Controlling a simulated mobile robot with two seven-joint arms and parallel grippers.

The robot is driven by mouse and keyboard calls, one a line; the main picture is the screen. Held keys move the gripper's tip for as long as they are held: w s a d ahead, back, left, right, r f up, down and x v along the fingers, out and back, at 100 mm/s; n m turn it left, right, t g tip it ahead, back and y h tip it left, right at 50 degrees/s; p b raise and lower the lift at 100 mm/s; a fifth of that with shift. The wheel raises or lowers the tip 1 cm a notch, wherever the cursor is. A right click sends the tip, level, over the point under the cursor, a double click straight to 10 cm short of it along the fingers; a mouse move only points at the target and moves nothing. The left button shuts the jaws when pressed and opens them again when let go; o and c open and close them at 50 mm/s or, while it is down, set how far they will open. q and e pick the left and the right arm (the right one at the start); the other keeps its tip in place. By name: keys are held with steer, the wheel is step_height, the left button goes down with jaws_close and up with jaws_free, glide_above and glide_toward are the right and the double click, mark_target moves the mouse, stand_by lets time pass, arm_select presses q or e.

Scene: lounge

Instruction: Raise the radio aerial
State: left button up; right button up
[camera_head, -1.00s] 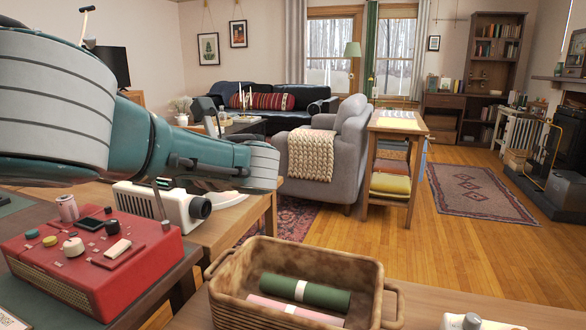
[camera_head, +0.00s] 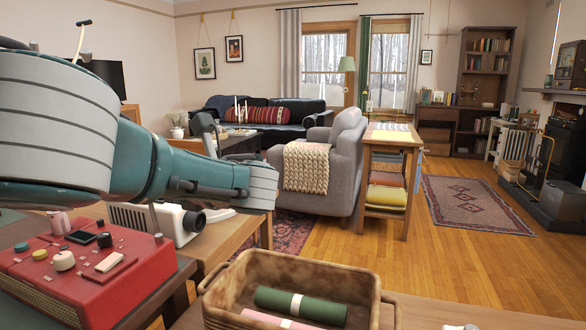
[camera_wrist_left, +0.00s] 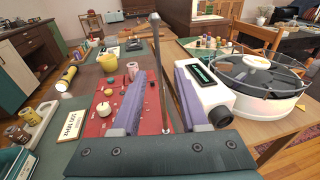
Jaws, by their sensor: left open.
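The red radio (camera_head: 85,270) lies at the lower left of the head view, with knobs on its top. Its metal aerial (camera_wrist_left: 160,75) is a thin rod standing up from the radio, leaning slightly left in the wrist view. My left gripper (camera_wrist_left: 159,70) is open, with one lavender-padded finger on each side of the aerial. The rod appears between the fingers with gaps on both sides; I cannot tell its exact depth. My right gripper is not in view.
A white projector (camera_wrist_left: 205,90) stands close beside the radio, with a round white appliance (camera_wrist_left: 262,85) beyond it. A wicker basket (camera_head: 365,290) with rolled cloths is at the front of the head view. A yellow cup (camera_wrist_left: 108,62) and flashlight (camera_wrist_left: 66,76) are near the radio.

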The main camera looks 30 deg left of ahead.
arm_select(q)
steer(key=shift+d, duration=0.1)
steer(key=d+r, duration=0.1)
steer(key=d, duration=0.8)
steer(key=shift+w+d+p, duration=0.2)
steer(key=shift+d+p, duration=0.15)
steer(key=shift+p, duration=0.1)
